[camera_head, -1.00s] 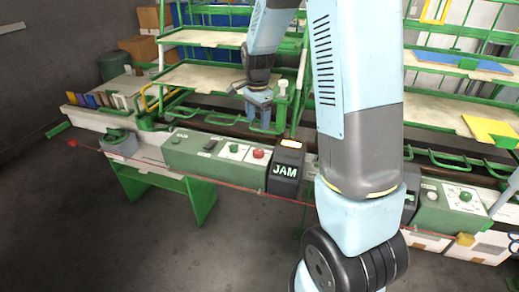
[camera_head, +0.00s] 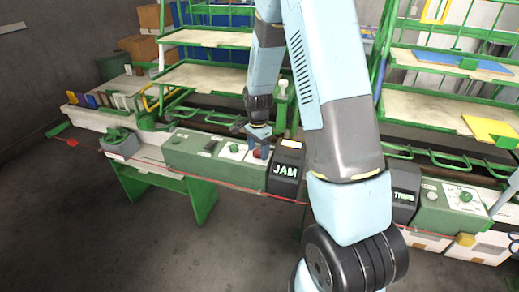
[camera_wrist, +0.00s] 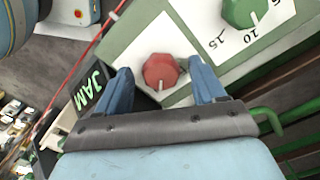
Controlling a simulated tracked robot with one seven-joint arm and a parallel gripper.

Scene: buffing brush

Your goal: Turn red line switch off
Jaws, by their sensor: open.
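The red knob (camera_wrist: 161,72) sits on a white plate on the green control box, with a pale pointer mark toward the bottom of the wrist view. My gripper (camera_wrist: 160,85) is open, its two blue fingers on either side of the red knob. I cannot tell whether they touch it. In the head view my gripper (camera_head: 260,138) is over the right part of the green control box (camera_head: 190,155), and the red knob (camera_head: 258,154) is partly hidden behind the fingers.
A green dial (camera_wrist: 243,10) with numbers sits beside the red knob. A black JAM box (camera_head: 286,170) stands right of the control box. A red line (camera_head: 235,187) runs along the front. Green rails and shelves stand behind.

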